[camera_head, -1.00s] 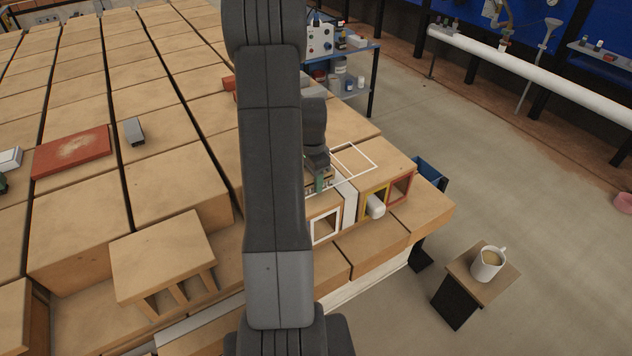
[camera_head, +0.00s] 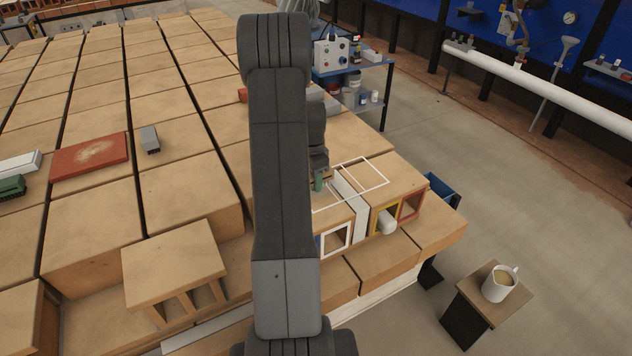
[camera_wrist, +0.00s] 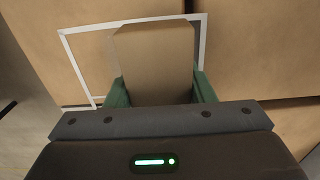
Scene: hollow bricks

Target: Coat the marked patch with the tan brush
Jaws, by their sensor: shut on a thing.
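My gripper (camera_head: 319,182) is shut on the tan brush, whose flat tan body (camera_wrist: 155,60) stands between the green fingers in the wrist view. Its bristles are hidden. The marked patch (camera_head: 366,176) is a white outline on top of the bricks at the right end of the block; part of the outline (camera_wrist: 83,65) also shows in the wrist view. My gripper is at the outline's left side in the head view, with the brush over part of it in the wrist view. Whether the brush touches the brick cannot be told.
Brick cavities below the patch have white (camera_head: 336,240), yellow (camera_head: 384,217) and red (camera_head: 411,205) frames; a white cylinder (camera_head: 387,222) sticks out of the yellow one. A red slab (camera_head: 90,157), grey block (camera_head: 150,139) and green brush (camera_head: 12,187) lie left. A mug (camera_head: 499,284) stands lower right.

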